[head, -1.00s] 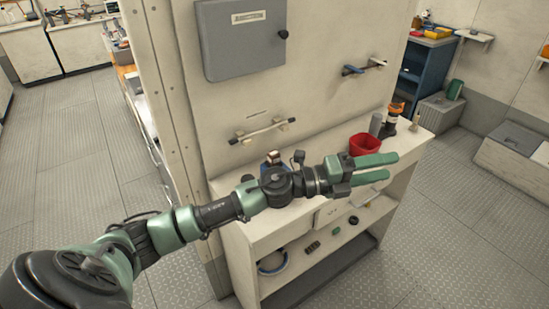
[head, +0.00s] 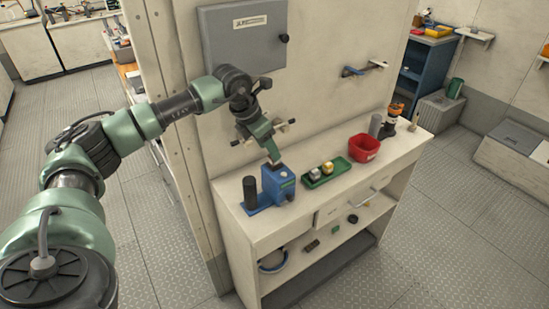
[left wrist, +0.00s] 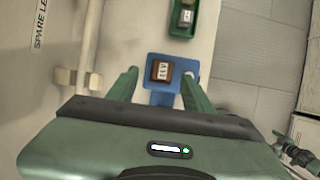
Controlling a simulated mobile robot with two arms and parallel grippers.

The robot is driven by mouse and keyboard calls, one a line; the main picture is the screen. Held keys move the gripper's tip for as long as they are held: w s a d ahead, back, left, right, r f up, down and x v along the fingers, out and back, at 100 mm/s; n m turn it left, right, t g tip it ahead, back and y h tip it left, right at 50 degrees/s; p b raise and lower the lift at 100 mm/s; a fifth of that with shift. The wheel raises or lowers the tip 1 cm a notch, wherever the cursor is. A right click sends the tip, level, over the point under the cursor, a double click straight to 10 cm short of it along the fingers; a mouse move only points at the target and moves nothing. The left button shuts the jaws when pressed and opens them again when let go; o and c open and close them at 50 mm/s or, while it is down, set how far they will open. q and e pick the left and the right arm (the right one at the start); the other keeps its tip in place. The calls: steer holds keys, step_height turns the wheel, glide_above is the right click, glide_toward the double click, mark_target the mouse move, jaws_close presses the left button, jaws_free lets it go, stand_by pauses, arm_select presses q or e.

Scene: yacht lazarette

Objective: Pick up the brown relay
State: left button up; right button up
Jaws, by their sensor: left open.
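The brown relay (left wrist: 162,70), a small block with a white label on top, sits on a blue stand (left wrist: 156,96) in the left wrist view. In the head view the blue stand (head: 279,185) is on the white bench, and my fingers largely hide the relay on top. My left gripper (head: 272,155) is open and points down, close above the relay. In the left wrist view its fingers (left wrist: 159,82) lie to either side of the relay. I cannot tell whether they touch it. My right gripper is not in view.
A wall handle (head: 263,133) is close behind my gripper. The bench (head: 320,202) has bare room in front.

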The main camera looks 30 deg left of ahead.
arm_select(q)
steer(key=p+x, duration=0.1)
steer(key=x, duration=0.2)
steer(key=shift+d+f+p, duration=0.15)
steer(key=shift+f+p, duration=0.1)
steer(key=shift+p, duration=0.15)
steer(key=shift+w+f, duration=0.15)
steer(key=shift+f, duration=0.25)
jaws_close()
steer(key=shift+r, duration=0.1)
